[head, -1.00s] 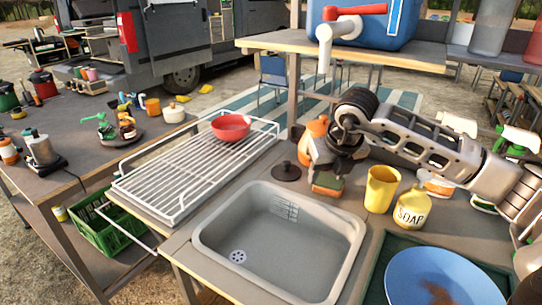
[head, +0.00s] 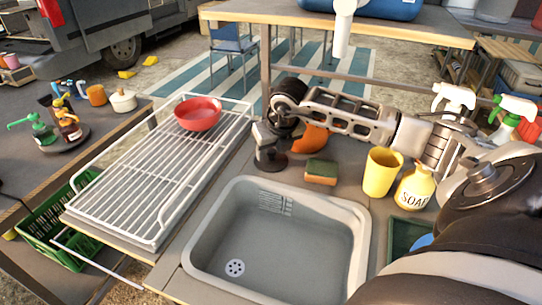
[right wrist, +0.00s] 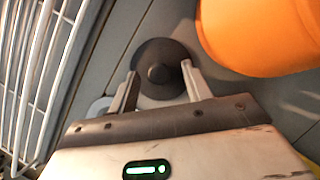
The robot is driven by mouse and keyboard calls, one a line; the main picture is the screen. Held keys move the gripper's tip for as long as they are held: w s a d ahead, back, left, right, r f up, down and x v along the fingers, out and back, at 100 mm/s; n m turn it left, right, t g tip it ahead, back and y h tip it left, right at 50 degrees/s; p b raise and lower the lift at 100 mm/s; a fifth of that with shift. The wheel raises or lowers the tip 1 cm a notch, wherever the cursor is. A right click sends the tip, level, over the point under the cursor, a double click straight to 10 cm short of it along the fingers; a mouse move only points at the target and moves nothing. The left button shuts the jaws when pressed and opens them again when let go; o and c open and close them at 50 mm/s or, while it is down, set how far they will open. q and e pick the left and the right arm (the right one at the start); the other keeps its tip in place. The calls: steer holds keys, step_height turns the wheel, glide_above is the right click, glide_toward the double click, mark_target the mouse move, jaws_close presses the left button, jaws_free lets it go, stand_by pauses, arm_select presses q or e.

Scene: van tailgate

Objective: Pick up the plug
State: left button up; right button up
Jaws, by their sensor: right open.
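The plug is a dark round disc with a short knob in its middle; it lies flat on the grey counter, between the sink and the wire rack. It shows in the right wrist view (right wrist: 158,54), and in the head view its edge (head: 272,165) shows beneath my gripper. My right gripper (right wrist: 160,72) is open and points down over the plug, with one fingertip on each side of the knob. It also shows in the head view (head: 268,150). I cannot tell whether the fingers touch the plug. My left gripper is not in view.
An orange bottle (right wrist: 262,30) stands close beside the gripper. A sponge (head: 321,173), a yellow cup (head: 381,178) and a soap bottle (head: 415,188) stand to the right. The sink (head: 275,240) is in front, and a wire rack (head: 150,180) with a red bowl (head: 198,113) is at left.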

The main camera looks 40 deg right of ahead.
steer(key=shift+w+f, duration=0.1)
steer(key=shift+f, duration=0.1)
jaws_close()
steer(key=shift+r, duration=0.1)
